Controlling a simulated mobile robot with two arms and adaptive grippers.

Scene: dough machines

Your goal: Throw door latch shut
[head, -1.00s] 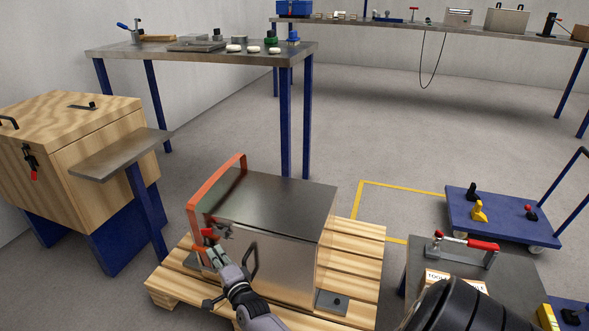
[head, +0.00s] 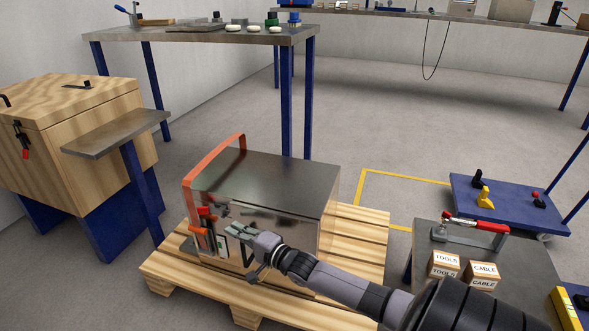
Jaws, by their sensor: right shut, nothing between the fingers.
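The metal machine (head: 275,181) stands on a wooden pallet at the lower middle, with an orange bar (head: 214,168) arching over its left end. Its front door (head: 283,228) looks closed. A door latch with a red handle (head: 207,216) is at the left edge of the front; the handle appears roughly upright. My right gripper (head: 233,230) is shut and empty, just right of the latch and in front of the door. Contact with the latch cannot be told. The gripper and arm hide part of the door and its dark handle. My left gripper is out of view.
The pallet (head: 360,228) extends around the machine. A wooden chest (head: 72,140) and small metal shelf (head: 117,131) stand left. At right are a grey table (head: 519,262) with a red-handled clamp (head: 478,226) and labelled boxes, and a blue cart (head: 515,205).

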